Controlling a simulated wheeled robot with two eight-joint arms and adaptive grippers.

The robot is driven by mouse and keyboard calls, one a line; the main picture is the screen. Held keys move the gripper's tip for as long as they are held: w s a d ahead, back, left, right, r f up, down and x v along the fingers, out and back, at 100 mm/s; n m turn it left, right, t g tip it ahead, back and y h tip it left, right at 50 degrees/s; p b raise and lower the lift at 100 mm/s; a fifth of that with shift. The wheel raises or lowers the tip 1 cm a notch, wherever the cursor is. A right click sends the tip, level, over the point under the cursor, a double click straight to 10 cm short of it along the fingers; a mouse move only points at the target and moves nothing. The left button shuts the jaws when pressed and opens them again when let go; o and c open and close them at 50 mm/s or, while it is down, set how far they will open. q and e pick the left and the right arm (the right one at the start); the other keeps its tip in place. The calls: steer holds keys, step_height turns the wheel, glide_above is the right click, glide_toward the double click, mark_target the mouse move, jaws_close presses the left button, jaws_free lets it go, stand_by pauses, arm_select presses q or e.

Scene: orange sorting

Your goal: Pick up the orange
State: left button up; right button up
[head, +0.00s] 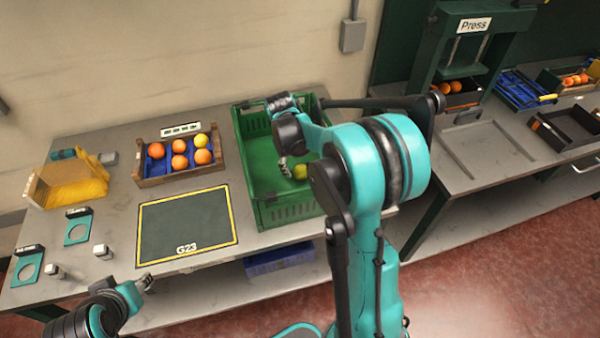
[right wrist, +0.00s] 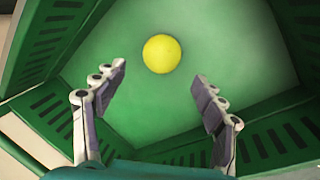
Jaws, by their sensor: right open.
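A single round yellow fruit (head: 300,171) lies on the floor of the green crate (head: 275,213). It looks yellow rather than orange, and it also shows in the right wrist view (right wrist: 162,54). My right gripper (head: 284,164) reaches down into the crate. In the right wrist view it is open and empty (right wrist: 161,76), with the fruit beyond the fingertips, roughly centred between them. My left gripper (head: 145,283) is at the front edge of the table, away from the crate; its fingers are too small to read.
The crate walls (right wrist: 280,130) surround my right gripper. A wooden box (head: 150,181) with a blue liner holds several oranges and one yellow fruit, left of the crate. A dark mat marked G23 (head: 185,225) lies empty. A press (head: 470,45) stands on the right-hand table.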

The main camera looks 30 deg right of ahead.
mark_target(300, 168)
steer(key=shift+d+f, duration=0.15)
steer(key=shift+f, duration=0.3)
steer(key=f, duration=0.1)
steer(key=f+b, duration=0.1)
steer(key=f, duration=0.1)
steer(key=d+f+b, duration=0.1)
steer(key=shift+s+d+f, duration=0.1)
steer(key=shift+s+f, duration=0.05)
steer(key=shift+s, duration=0.25)
steer(key=shift+w+f, duration=0.1)
steer(key=shift+f, duration=0.05)
steer(key=c, duration=1.3)
